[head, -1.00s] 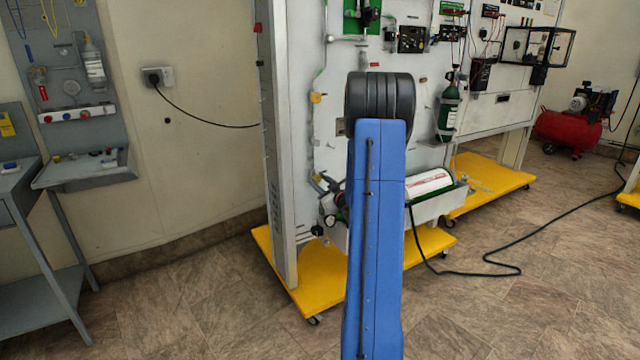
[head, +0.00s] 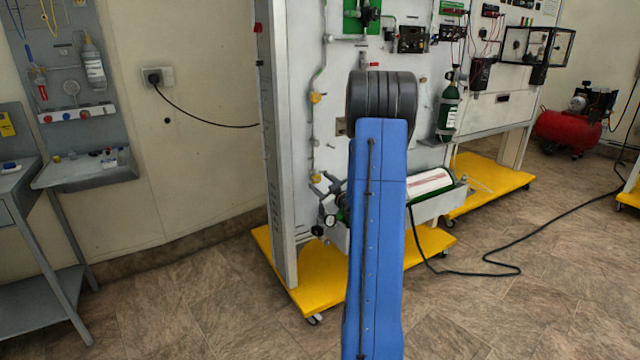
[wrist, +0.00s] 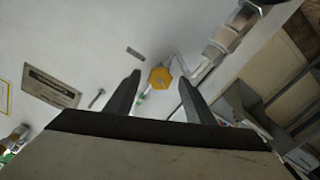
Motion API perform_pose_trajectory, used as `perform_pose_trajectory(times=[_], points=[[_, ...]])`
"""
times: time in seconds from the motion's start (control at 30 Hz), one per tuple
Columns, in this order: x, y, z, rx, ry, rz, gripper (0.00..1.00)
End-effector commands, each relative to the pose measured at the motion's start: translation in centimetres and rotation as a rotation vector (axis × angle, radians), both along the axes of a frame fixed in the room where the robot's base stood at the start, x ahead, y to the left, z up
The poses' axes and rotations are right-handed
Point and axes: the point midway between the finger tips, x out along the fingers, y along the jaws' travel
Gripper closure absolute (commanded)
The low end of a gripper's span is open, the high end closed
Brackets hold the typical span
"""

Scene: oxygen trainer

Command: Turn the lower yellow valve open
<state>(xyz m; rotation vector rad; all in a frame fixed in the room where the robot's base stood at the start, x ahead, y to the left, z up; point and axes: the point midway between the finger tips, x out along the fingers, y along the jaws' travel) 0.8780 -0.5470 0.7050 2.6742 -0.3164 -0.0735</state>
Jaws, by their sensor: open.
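The lower yellow valve (head: 316,178) is a small knob near the left edge of the white panel in the head view. A second yellow valve (head: 316,97) sits above it. In the wrist view, a yellow faceted knob (wrist: 160,78) lies between and just beyond the fingertips. I cannot tell for certain which valve this is. My gripper (wrist: 159,82) is open, with one dark finger on each side of the knob and no clear contact. In the head view my own arm hides the gripper.
Metal fittings (wrist: 222,42) run beside the knob in the wrist view, and a label plate (wrist: 50,88) is at left. In the head view, a pressure gauge (head: 330,220) and a green-and-white cylinder (head: 430,182) are low on the panel. The yellow base (head: 315,280) stands on open floor.

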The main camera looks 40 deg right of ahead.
Motion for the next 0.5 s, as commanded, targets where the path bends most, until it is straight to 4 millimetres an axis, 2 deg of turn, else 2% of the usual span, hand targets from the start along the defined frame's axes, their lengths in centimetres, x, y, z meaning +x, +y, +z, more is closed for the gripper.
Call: perform_pose_trajectory(times=[0.5], points=[[-9.5,2.2,0.0,0.000,0.000,-0.004,0.51]])
